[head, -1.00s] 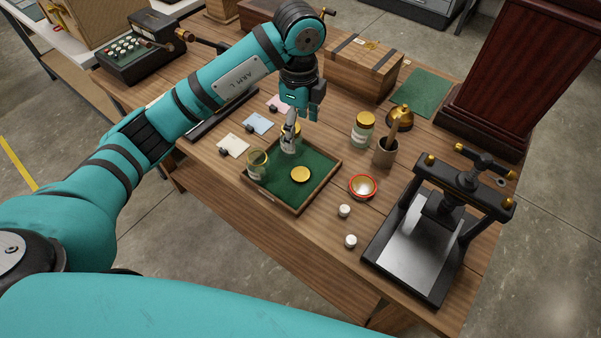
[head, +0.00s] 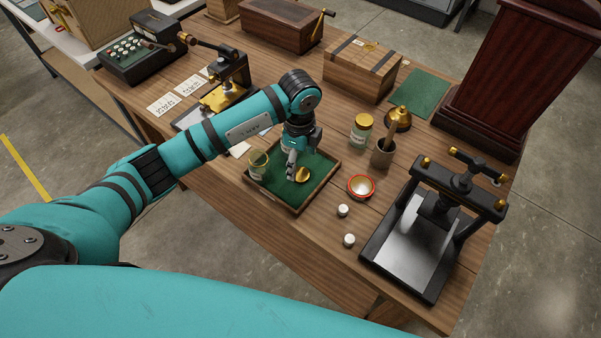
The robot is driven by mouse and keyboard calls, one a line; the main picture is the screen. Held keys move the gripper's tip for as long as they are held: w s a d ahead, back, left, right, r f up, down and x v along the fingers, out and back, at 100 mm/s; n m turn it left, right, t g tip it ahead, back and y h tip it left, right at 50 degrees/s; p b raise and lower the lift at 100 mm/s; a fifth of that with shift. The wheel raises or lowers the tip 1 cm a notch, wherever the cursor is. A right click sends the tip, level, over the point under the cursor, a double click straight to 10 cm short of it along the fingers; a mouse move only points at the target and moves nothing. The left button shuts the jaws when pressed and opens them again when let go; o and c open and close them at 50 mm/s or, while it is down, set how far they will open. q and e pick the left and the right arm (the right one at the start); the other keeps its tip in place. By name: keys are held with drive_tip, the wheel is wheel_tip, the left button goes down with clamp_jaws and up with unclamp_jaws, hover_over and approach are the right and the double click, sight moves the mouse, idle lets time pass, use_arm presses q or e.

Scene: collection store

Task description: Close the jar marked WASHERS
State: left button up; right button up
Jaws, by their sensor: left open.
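An open glass jar (head: 258,164) stands in the left part of the green-lined tray (head: 296,208); its label is too small to read. A gold lid (head: 303,175) lies in the tray to the right of that jar, partly covered by my gripper. My left gripper (head: 293,174) is open, pointing down, with its fingertips at the lid's left edge; I cannot tell whether they touch it. A closed jar with a gold lid (head: 361,129) stands on the table behind the tray. My right gripper is out of view.
A red-rimmed bowl (head: 361,187) and two small white-topped items (head: 343,210) lie right of the tray. A wooden cup with a tool (head: 383,152) and a brass bell (head: 398,117) stand behind. A black press (head: 435,220) fills the table's right end.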

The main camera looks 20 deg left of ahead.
sight(300, 174)
use_arm(q)
drive_tip(key=shift+f+p, duration=0.3)
drive_tip(key=shift+f, duration=0.1)
wheel_tip(300, 174, down, 4)
drive_tip(key=shift+r+p, duration=0.15)
drive_tip(key=shift+p, duration=0.5)
drive_tip(key=shift+f, duration=0.35)
drive_tip(key=c, duration=0.9)
